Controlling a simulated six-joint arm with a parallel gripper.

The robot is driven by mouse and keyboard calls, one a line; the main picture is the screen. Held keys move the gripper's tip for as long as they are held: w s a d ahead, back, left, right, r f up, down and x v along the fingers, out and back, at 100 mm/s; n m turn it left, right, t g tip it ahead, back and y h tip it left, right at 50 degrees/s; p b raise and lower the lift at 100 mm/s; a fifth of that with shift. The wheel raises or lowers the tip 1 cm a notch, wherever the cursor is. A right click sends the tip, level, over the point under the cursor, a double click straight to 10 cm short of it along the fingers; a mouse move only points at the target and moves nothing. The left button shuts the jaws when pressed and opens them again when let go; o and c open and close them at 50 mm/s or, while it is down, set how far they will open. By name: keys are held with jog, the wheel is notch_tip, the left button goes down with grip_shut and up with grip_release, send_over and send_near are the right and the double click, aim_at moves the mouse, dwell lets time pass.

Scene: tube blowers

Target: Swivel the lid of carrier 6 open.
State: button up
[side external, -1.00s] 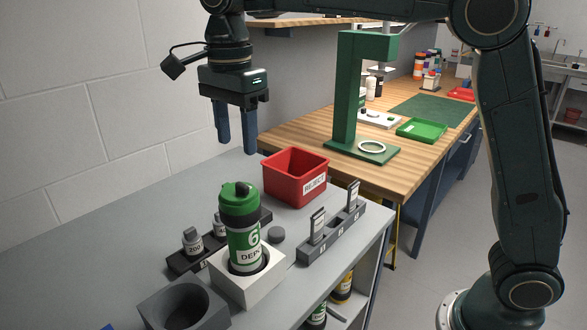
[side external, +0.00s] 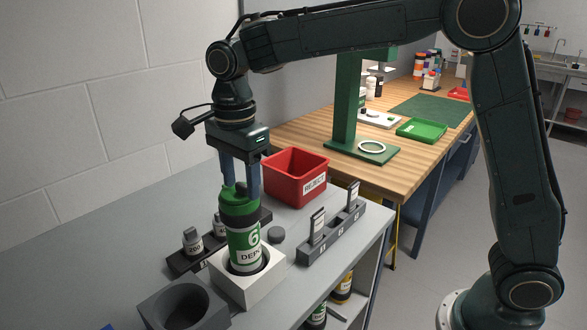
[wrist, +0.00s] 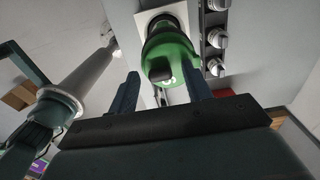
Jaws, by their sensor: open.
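Carrier 6 (side external: 243,247) is a green and white cylinder marked "6 DEPO". It stands upright in a white square holder (side external: 248,289) on the grey bench. Its green lid (side external: 238,199) is on top and looks closed. My gripper (side external: 241,190) points down over the carrier, with its blue fingers apart around the lid's top. In the wrist view, the lid (wrist: 168,55) shows between and just beyond the two fingertips (wrist: 162,84). I cannot tell whether either finger touches the lid.
A red REJECT bin (side external: 296,177) stands behind the carrier. A dark rack with labelled cards (side external: 332,232) is to the right, and a rack with small grey weights (side external: 193,242) is to the left. An empty grey holder (side external: 184,306) stands in front. A green stand (side external: 349,110) is on the wooden table.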

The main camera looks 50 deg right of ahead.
jog(key=shift+c, duration=0.2)
jog(key=c, duration=1)
jog(key=shift+o, duration=0.2)
